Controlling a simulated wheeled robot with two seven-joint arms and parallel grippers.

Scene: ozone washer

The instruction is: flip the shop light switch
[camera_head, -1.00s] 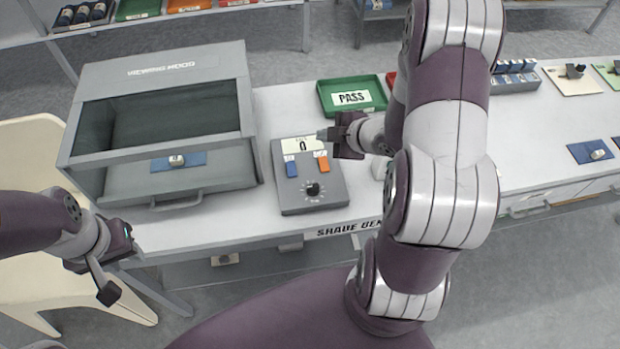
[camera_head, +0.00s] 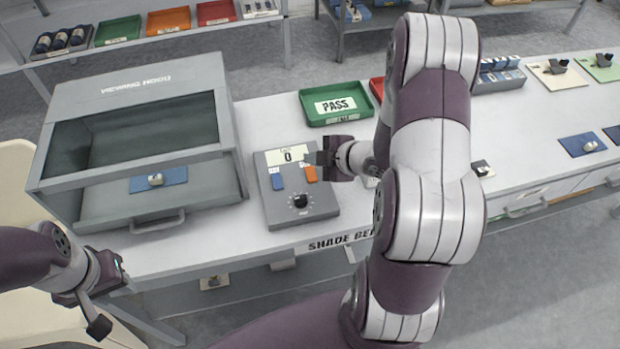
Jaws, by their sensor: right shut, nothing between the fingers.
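The switch labels are too small to read, so I cannot tell which one is the shop light switch. My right gripper (camera_head: 320,158) is shut and empty at the box's upper right, just beyond the orange switch; contact cannot be told. My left gripper (camera_head: 97,322) hangs at the lower left, off the bench's front edge and away from the box; its finger opening is unclear.
A grey viewing hood (camera_head: 150,90) with a blue card inside stands left of the box. A green PASS tray (camera_head: 312,112) lies behind the box, with a red tray (camera_head: 377,88) beside it. My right arm covers part of the bench right of the box.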

